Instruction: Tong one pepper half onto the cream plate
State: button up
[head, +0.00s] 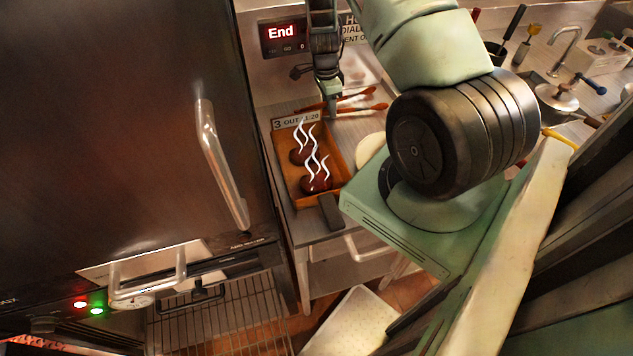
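Two dark red-brown rounded pieces, apparently the pepper halves, lie in an orange-brown tray (283,160) on the steel counter. One piece (299,156) is toward the back and the other (316,186) toward the front. White wavy steam marks partly cover both. A pale rounded edge (368,148) shows right of the tray and may be the cream plate; my arm hides most of it. My gripper (331,106) points down just behind the tray's back right corner, above or beside red-handled utensils (362,108). Its fingers are too small to tell open from shut.
A large dark oven or grill door (120,130) with a steel handle (216,165) fills the left. A wire rack (220,325) is below it. A sign reading "3 OUT 1:20" (296,121) stands at the tray's back. A sink tap (566,45) and utensils are back right.

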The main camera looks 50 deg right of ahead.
jog(key=shift+c, duration=0.8)
notch_tip(320, 180, up, 12)
jog(key=p, duration=0.8)
